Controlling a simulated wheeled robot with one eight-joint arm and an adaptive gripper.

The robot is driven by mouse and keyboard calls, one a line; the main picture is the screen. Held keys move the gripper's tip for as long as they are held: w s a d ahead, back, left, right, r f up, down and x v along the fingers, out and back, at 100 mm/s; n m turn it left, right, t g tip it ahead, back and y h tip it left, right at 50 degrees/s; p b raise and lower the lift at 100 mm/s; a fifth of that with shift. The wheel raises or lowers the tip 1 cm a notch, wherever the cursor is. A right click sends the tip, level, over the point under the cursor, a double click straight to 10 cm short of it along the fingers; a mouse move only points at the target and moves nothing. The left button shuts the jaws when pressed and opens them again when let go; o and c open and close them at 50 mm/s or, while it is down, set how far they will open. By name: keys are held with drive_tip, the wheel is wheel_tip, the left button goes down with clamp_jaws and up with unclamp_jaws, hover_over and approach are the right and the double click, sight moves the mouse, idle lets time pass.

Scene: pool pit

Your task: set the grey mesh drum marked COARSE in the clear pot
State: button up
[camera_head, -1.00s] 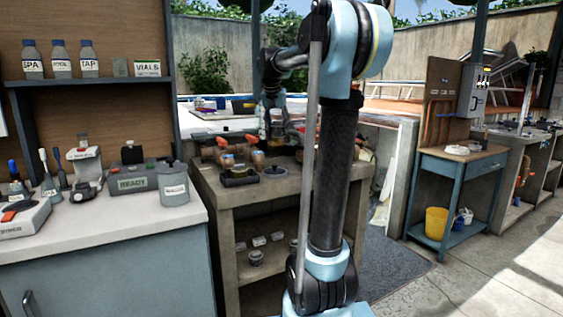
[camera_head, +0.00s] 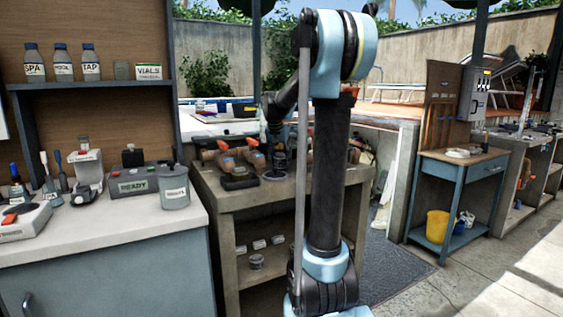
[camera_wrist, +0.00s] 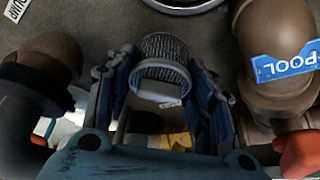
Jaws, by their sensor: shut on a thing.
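A grey mesh drum (camera_wrist: 165,58) is between the two fingers of my gripper (camera_wrist: 160,82) in the wrist view. The fingers are shut on its sides. In the head view my gripper (camera_head: 277,160) is low over the stone bench, and the drum is too small and dark to make out. A pale round rim (camera_wrist: 186,7) is cut off at the top edge of the wrist view; I cannot tell whether it is the clear pot.
Brown pipe fittings stand on both sides of my gripper, one at left (camera_wrist: 45,62) and one at right (camera_wrist: 268,60) with a blue POOL tag (camera_wrist: 285,66). A red-orange handle (camera_wrist: 298,153) is at lower right. The stone bench (camera_head: 225,196) has a clear front strip.

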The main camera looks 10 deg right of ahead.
drive_tip(key=shift+w+d, duration=0.45)
drive_tip(key=shift+w, duration=0.25)
drive_tip(key=shift+w+f, duration=0.2)
drive_tip(key=shift+f, duration=0.15)
drive_tip(key=shift+s+f, duration=0.1)
drive_tip(key=shift+f, duration=0.15)
drive_tip(key=o, duration=1.1)
drive_tip(key=shift+c, duration=0.2)
drive_tip(key=v, duration=1.2)
